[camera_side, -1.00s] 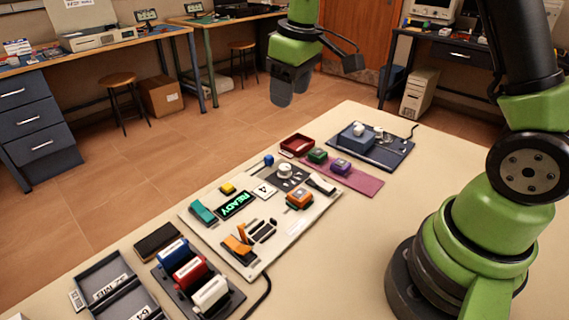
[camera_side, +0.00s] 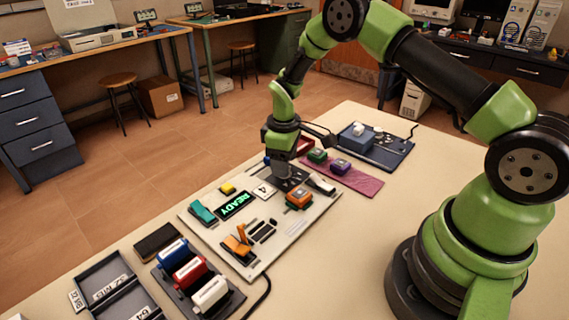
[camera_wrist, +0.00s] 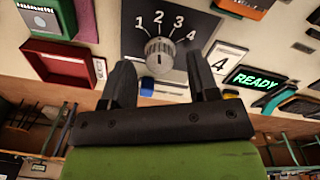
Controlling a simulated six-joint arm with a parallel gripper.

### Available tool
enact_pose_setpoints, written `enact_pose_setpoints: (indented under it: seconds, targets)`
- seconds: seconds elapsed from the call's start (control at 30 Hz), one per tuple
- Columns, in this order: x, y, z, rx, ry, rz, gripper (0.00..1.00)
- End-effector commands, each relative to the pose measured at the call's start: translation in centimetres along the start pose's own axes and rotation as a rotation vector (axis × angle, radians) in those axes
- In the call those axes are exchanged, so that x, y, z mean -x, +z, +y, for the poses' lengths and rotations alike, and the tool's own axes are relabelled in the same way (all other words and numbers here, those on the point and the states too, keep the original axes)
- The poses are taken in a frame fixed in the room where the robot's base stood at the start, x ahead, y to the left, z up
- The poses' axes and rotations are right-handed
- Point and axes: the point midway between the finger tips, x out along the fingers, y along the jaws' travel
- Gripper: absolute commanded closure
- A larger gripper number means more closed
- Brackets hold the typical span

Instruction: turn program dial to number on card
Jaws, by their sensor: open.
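The program dial (camera_wrist: 159,55) is a ribbed light-grey knob on a dark plate with the numbers 1 to 4 around it, in the wrist view. A white card (camera_wrist: 226,62) beside the plate reads 4; in the side view the card (camera_side: 264,190) lies left of my gripper. My gripper (camera_wrist: 163,75) is open, its two dark fingers on either side of the dial, with gaps showing. In the side view my gripper (camera_side: 291,183) points down over the dial plate and hides the knob. Whether the fingers touch the knob cannot be told.
A green READY display (camera_side: 236,205) sits left of the card. An orange block (camera_side: 299,198) and a white lever (camera_side: 321,185) stand close to the dial plate. A red tray (camera_wrist: 62,66) is near the panel. Stamps and a grey box lie at the front left.

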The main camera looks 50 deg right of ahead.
Motion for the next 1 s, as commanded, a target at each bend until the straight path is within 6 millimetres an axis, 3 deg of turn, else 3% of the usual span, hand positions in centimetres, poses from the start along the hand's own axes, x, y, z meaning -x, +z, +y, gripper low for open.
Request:
enact_pose_setpoints:
  seconds: [0.13, 0.4, 0.43, 0.63, 1.0]
  targets:
    - [-1.11, 0.01, 0.0, -0.001, 0.0, 0.0, 0.45]
    - [-1.25, -0.01, 0.01, -0.001, 0.001, 0.001, 0.45]
    - [-1.25, -0.01, 0.01, -0.001, 0.001, 0.001, 0.48]
    - [-1.24, 0.0, 0.0, -0.001, 0.0, 0.001, 0.94]
    - [-1.23, 0.0, -0.01, -0.047, 0.0, -0.002, 0.95]
